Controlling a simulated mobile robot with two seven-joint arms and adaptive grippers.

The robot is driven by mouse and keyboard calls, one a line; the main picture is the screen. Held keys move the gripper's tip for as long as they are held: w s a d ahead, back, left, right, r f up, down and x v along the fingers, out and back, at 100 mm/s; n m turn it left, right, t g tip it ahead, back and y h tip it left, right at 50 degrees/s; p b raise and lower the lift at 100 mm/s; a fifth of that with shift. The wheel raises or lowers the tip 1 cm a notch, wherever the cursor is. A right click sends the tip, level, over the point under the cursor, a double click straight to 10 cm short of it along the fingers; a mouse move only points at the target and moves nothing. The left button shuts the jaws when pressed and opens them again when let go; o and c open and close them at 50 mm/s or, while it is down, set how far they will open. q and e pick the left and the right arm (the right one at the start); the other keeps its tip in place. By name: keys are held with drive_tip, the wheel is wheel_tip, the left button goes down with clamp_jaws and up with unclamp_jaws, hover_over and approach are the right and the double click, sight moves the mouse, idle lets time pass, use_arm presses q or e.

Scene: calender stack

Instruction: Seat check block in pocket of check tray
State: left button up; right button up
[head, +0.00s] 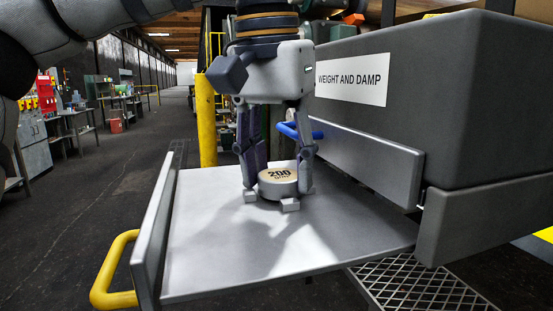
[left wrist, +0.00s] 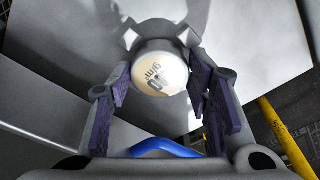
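The check block (head: 278,176) is a round pale disc with "200" printed on its cream top. It also shows in the left wrist view (left wrist: 158,75). My left gripper (head: 278,183) points down, with one finger on each side of the block and the pads against its sides. The block is low at the tray (head: 215,246), a flat grey plate. Small light pocket corners (head: 290,205) stand close to the block; two show in each view. I cannot tell whether the block rests fully on the plate. My right gripper is not in view.
A dark housing marked "WEIGHT AND DAMP" (head: 351,80) stands behind and right of the tray. A yellow handle (head: 113,270) is at the tray's left end, and a blue handle (head: 300,131) is behind. A yellow post (head: 205,120) stands beyond. The tray's front surface is bare.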

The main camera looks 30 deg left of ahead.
sight(271, 180)
use_arm(q)
drive_tip(key=o, duration=0.3)
drive_tip(key=shift+f, duration=0.2)
drive_tip(key=shift+o, duration=0.2)
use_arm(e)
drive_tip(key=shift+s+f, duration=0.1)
use_arm(q)
drive_tip(key=shift+w+r, duration=0.1)
drive_tip(key=shift+w, duration=0.05)
drive_tip(key=shift+w+r+b, duration=0.1)
drive_tip(key=shift+r+b, duration=0.15)
drive_tip(key=shift+b, duration=0.3)
wheel_tip(271, 180, up, 12)
drive_tip(key=s+p, duration=0.1)
drive_tip(key=s, duration=0.1)
drive_tip(key=shift+r+p, duration=0.25)
drive_tip(key=shift+p, duration=0.15)
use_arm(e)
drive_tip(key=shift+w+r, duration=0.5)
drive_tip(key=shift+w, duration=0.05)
use_arm(q)
drive_tip(key=shift+s+d, duration=0.1)
